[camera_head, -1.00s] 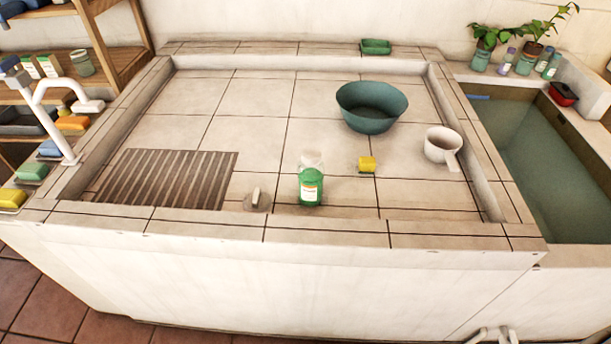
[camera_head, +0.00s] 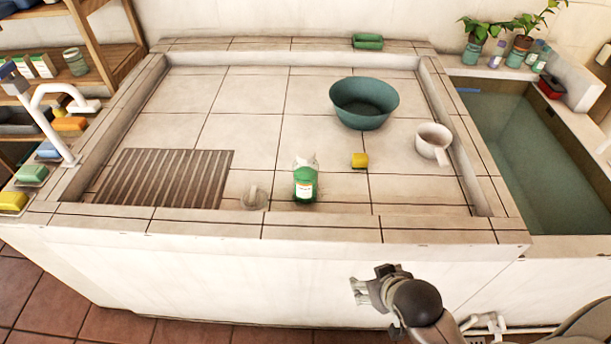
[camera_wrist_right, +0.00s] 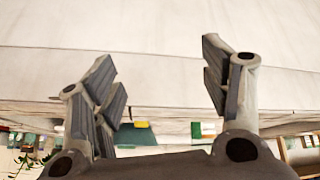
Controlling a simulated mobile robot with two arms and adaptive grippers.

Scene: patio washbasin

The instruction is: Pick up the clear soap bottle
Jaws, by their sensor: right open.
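The soap bottle (camera_head: 305,184) is clear with green contents and a white label. It stands upright on the tiled basin floor near the front ledge, right of the ribbed board. My right gripper (camera_head: 358,290) is at the lower right in the head view, outside the basin, in front of its pale front wall and apart from the bottle. In the right wrist view the right gripper (camera_wrist_right: 160,78) has its fingers wide apart with nothing between them. I cannot make out the bottle in that view. My left gripper is not in view.
A small grey item (camera_head: 254,198) lies left of the bottle. The raised front ledge (camera_head: 320,228) stands between gripper and bottle. A tap (camera_head: 55,110) rises at left.

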